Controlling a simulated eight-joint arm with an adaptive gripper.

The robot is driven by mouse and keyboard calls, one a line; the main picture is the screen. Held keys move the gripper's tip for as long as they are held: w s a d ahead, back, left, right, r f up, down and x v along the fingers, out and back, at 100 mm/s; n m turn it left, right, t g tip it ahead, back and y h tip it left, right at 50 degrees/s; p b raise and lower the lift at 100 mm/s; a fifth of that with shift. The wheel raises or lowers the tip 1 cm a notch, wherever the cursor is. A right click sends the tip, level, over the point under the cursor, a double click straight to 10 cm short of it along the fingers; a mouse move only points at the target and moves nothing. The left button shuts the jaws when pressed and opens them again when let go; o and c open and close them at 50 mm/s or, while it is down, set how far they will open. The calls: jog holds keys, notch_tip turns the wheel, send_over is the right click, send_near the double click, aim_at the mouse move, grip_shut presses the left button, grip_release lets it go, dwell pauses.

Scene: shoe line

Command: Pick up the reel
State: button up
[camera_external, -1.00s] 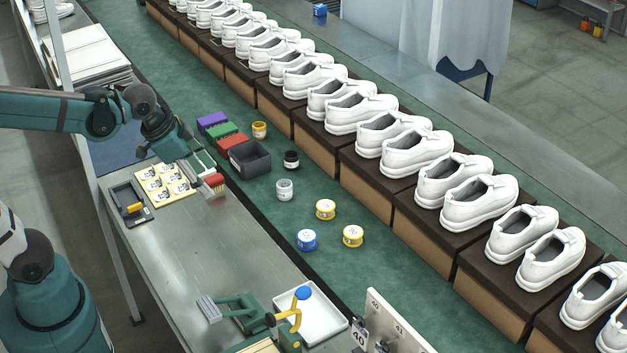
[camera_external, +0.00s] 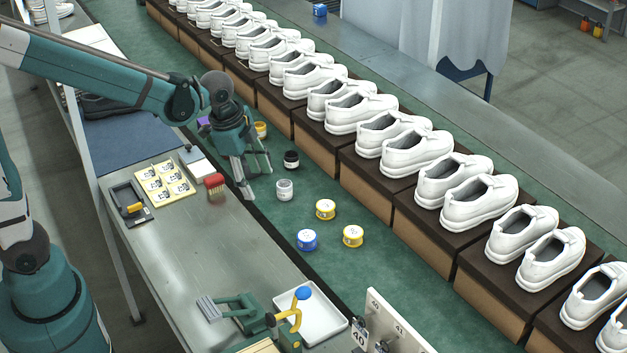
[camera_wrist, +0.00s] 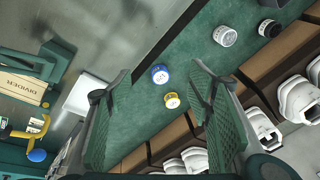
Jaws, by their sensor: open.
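Several small round items stand on the green belt, and I cannot tell for certain which is the reel. There is a white one (camera_external: 285,190), a black one (camera_external: 291,159), a blue one (camera_external: 307,240), and yellow ones (camera_external: 325,209), (camera_external: 353,236) and (camera_external: 260,129). My gripper (camera_external: 256,182) is open and empty, pointing down near the belt's left edge, left of the white item. In the wrist view a blue item (camera_wrist: 160,73) and a yellow item (camera_wrist: 172,100) show between the spread fingers. The white item (camera_wrist: 224,36) lies beyond the right finger.
White shoes on brown boxes (camera_external: 420,207) line the belt's right side. A white tray (camera_external: 325,325) is near the front. My arm mostly hides the coloured bins.

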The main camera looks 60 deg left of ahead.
jog(key=w+d+f+m+g+p, duration=0.1)
jog(key=w+d+f+m+p, duration=0.15)
jog(key=w+f, duration=0.35)
jog(key=m+g+p, duration=0.2)
jog(key=m, duration=0.2)
send_over(308, 236)
jog(key=f, duration=0.7)
jog(key=shift+s+a+f, duration=0.2)
jog(key=shift+a, duration=0.05)
jog(key=shift+w+d+f+m, duration=0.1)
jog(key=shift+f+m, duration=0.1)
jog(key=shift+m, duration=0.05)
jog(key=shift+f+b, duration=0.35)
jog(key=shift+f, duration=0.95)
jog(key=shift+d+f+b, duration=0.1)
jog(key=shift+f+b, duration=0.6)
jog(key=shift+f, duration=1.95)
